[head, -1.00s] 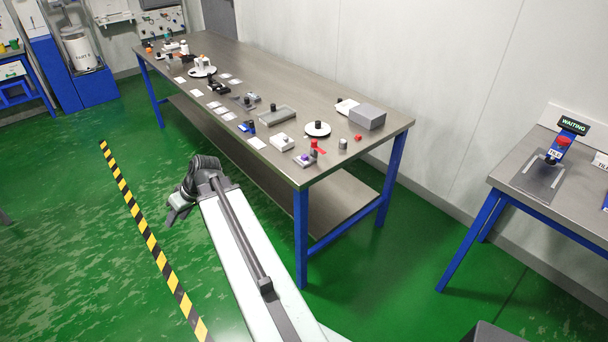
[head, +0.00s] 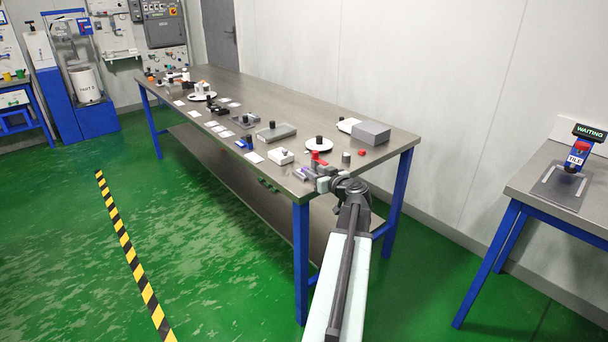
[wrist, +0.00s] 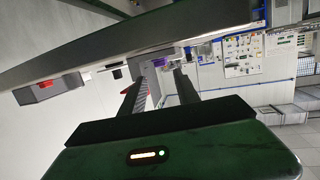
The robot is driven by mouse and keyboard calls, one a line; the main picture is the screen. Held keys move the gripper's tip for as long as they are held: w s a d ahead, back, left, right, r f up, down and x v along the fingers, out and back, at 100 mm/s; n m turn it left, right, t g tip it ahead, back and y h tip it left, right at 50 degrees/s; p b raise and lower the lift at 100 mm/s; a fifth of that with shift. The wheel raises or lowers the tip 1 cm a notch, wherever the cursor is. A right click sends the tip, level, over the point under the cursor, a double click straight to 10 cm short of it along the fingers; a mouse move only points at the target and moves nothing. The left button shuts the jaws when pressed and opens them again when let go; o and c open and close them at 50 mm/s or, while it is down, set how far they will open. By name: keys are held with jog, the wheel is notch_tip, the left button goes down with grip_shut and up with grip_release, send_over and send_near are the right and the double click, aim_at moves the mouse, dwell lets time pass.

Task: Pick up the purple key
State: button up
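A small purple thing, which looks like the purple key (head: 301,174), is at the near front corner of the long steel workbench (head: 345,122). My gripper (head: 320,182) is at that bench corner, close to the purple thing and partly covering the items there. In the wrist view my gripper (wrist: 160,76) has its two dark fingers apart, with nothing seen held between them. I cannot tell whether a finger touches the purple thing.
A red-topped item (head: 318,160) stands close to my gripper. A grey cylinder (head: 346,158), a grey box (head: 371,133), a white disc (head: 319,146) and a white block (head: 281,156) are nearby. A second table (head: 548,205) stands at right. Green floor at left is clear.

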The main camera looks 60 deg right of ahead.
jog(key=x, duration=0.1)
jog(key=b+x, duration=0.1)
jog(key=x, duration=0.3)
jog(key=shift+w+f, duration=0.25)
jog(key=shift+f, duration=0.1)
jog(key=shift+a, duration=0.1)
grip_shut()
